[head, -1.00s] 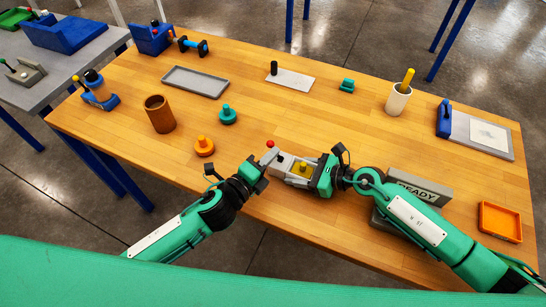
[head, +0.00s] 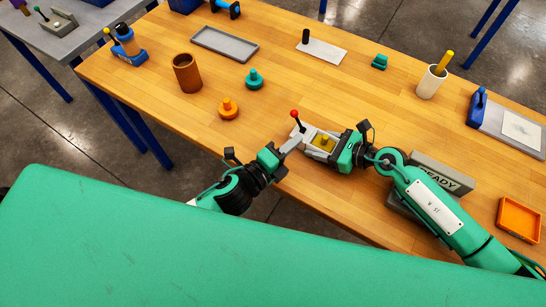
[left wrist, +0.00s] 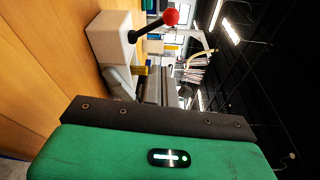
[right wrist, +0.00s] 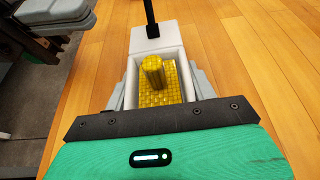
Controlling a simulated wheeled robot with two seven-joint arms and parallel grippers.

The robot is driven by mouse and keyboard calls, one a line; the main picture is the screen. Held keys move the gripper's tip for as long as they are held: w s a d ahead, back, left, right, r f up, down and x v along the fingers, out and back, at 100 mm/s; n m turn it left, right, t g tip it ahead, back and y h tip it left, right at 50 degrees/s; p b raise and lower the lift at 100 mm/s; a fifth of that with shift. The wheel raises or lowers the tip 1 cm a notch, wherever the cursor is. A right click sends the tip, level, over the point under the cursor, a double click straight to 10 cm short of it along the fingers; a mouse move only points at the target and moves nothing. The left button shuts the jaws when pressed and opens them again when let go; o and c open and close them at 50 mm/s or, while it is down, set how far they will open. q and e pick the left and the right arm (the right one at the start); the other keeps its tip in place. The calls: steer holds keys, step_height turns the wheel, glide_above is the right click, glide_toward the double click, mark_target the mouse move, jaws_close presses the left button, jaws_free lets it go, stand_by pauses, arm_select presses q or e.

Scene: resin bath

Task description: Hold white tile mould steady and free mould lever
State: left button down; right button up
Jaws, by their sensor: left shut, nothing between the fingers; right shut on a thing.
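The white tile mould (head: 309,136) sits near the table's front edge, with a yellow block (right wrist: 155,82) inside it. My right gripper (head: 333,147) is shut across the mould; the right wrist view shows a grey finger on each side of its walls. The mould lever (head: 298,122) has a black shaft and red knob, sticking up from the mould's left end. In the left wrist view its red knob (left wrist: 171,17) stands clear of my fingers. My left gripper (head: 295,143) is shut and empty, its tips close beside the mould's lever end. Whether they touch it is unclear.
A grey READY sign (head: 443,172) stands behind my right forearm. An orange tray (head: 519,220) is at the right. An orange knobbed piece (head: 228,108), a teal one (head: 254,79) and a brown cup (head: 187,73) stand beyond the mould to the left.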

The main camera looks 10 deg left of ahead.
arm_select(q)
steer(key=v, duration=0.7)
steer(key=shift+s, duration=0.15)
arm_select(e)
steer(key=shift+s+f, duration=0.1)
steer(key=shift+f, duration=0.05)
arm_select(q)
steer(key=shift+a, duration=0.1)
arm_select(e)
steer(key=o, duration=1.3)
